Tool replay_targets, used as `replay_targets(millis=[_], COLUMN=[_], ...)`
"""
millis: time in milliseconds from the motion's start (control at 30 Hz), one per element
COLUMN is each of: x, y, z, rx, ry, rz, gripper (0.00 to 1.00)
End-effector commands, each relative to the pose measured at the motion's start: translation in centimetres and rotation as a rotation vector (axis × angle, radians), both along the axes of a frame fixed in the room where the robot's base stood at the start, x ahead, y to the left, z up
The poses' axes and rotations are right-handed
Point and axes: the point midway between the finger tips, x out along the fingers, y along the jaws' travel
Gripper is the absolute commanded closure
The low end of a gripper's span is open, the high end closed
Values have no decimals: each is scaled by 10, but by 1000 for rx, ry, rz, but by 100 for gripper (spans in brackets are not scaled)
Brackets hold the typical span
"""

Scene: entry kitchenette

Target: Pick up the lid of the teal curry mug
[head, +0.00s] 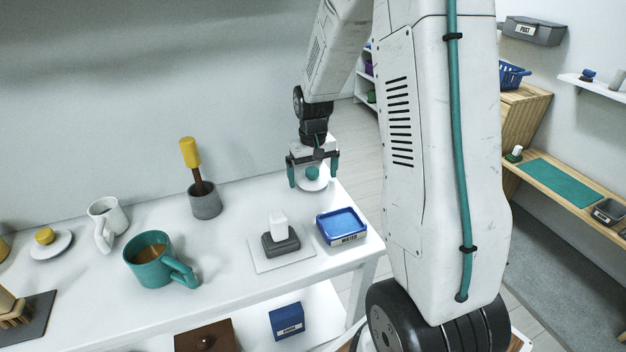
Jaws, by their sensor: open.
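The teal mug (147,269) stands uncovered on the white table, with brown curry (151,251) inside and its handle toward the lower right. A white round lid (312,186) with a teal knob (312,172) is at the table's far right end. My gripper (313,175) points down over this lid, open, with one teal fingertip to each side of the knob. I cannot tell whether the fingertips touch the lid. A second white lid (62,247) with a yellow knob (44,236) lies at the left.
A blue tray labelled WATER (342,227) and a dark block with a white top (280,238) on a white plate stand at the right front. A grey pot (205,204) with a yellow-handled tool and a white mug (106,216) stand along the back.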

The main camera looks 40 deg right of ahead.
Motion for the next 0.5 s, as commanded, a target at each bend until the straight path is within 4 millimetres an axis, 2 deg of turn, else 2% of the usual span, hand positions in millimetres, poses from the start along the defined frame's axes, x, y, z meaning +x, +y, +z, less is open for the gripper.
replay_targets(millis=[133,200,300,500], x=[0,0,0,0], y=[0,0,0,0], z=[0,0,1,1], rx=[0,0,0,0], ry=[0,0,0,0], rz=[0,0,0,0], gripper=[0,19,43,44])
